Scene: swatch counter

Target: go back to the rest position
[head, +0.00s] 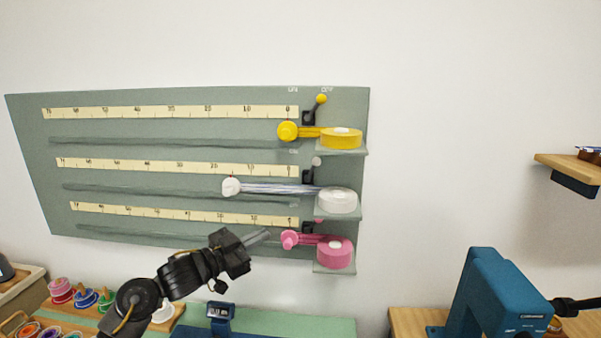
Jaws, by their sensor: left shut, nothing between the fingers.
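My left gripper (258,237) is shut and empty. It is in front of the lower part of the grey-green wall board (100,220), left of the pink knob (289,239), with a small gap between them in the picture. The pink spool (335,252) sits on the lowest bracket. A white knob (231,187) is drawn out left from the white spool (338,201) on the middle row. A yellow knob (287,131) is close to the yellow spool (341,138) on the top row. My right gripper is not in view.
Below stand a rack with coloured spools (61,290), a green mat (290,324) and a dark blue device (221,313). A blue machine (490,295) stands at the lower right. A wooden shelf (570,166) juts from the right. The wall between board and shelf is clear.

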